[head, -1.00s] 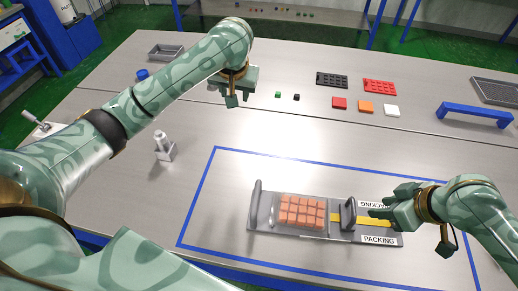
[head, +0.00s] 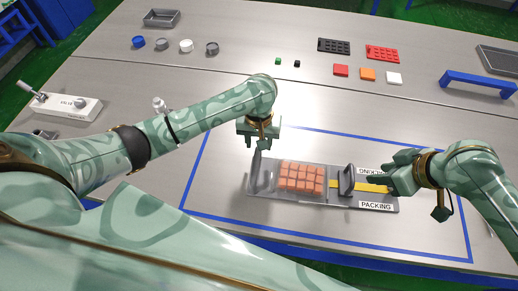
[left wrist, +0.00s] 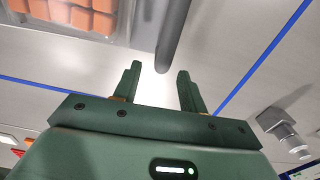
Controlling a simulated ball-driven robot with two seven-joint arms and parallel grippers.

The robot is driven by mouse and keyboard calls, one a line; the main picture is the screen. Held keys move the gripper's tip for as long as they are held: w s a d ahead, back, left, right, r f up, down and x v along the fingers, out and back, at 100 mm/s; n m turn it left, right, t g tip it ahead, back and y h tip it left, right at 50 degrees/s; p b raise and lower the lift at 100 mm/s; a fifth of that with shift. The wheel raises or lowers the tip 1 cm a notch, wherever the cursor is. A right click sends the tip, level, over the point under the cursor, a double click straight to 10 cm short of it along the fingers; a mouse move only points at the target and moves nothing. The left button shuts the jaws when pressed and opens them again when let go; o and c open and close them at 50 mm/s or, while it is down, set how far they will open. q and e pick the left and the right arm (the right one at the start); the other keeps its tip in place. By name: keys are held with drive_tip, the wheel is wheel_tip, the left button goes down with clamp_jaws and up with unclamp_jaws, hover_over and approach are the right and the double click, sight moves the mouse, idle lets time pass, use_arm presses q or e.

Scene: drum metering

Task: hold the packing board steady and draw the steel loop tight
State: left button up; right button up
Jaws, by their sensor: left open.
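The grey packing board (head: 264,190) lies inside a blue outline, with orange blocks (head: 301,176) in its left part. A grey upright handle (head: 256,168) stands at its left end. The dark steel loop (head: 347,180) stands upright right of the blocks, by a yellow strip (head: 371,188). My left gripper (head: 261,145) is open above the handle; in the left wrist view (left wrist: 158,76) the handle (left wrist: 173,36) lies just beyond the fingertips, roughly in line with the gap. My right gripper (head: 378,176) is over the board's right end, right of the loop; its finger gap is unclear.
A valve box (head: 68,105) stands at the left. Round caps (head: 186,46) and a grey tray (head: 162,18) are at the back left. Coloured tiles (head: 367,73) and a blue bridge (head: 478,82) are at the back right. The table in front of the board is clear.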

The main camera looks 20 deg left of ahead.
use_arm(q)
wheel_tip(320, 180, down, 5)
drive_tip(key=shift+f, duration=0.2)
clamp_jaws()
use_arm(e)
drive_tip(key=shift+c, duration=0.3)
drive_tip(key=shift+r, duration=0.1)
